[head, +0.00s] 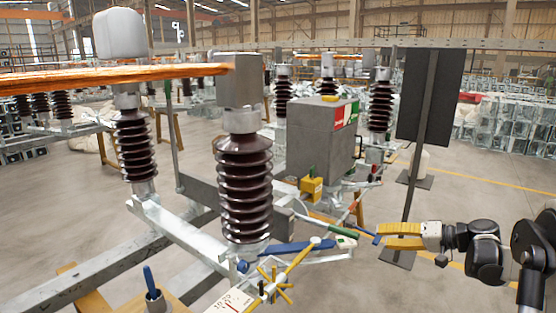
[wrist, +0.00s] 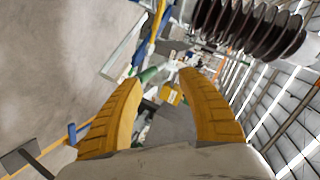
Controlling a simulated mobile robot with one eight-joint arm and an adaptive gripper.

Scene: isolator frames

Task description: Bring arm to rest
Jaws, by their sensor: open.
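My gripper (head: 380,235) is at the lower right in the head view, on my black and grey arm, pointing left toward the isolator frame. In the wrist view its two yellow fingers (wrist: 160,78) stand apart with nothing held between them. Beyond the fingers, the wrist view shows a green-handled part (wrist: 149,74) and a yellow box (wrist: 173,96) on the frame. In the head view a green-handled rod (head: 343,230) and a blue lever (head: 290,247) lie to the left of the gripper. I cannot tell how far the fingertips are from the rod's end.
A brown ribbed isolator (head: 243,190) stands on the steel frame (head: 180,228), with a grey box (head: 318,140) behind it. It also fills the top right of the wrist view (wrist: 245,28). A dark panel (head: 431,97) on a post stands behind my gripper. Open floor (head: 490,195) lies at the right.

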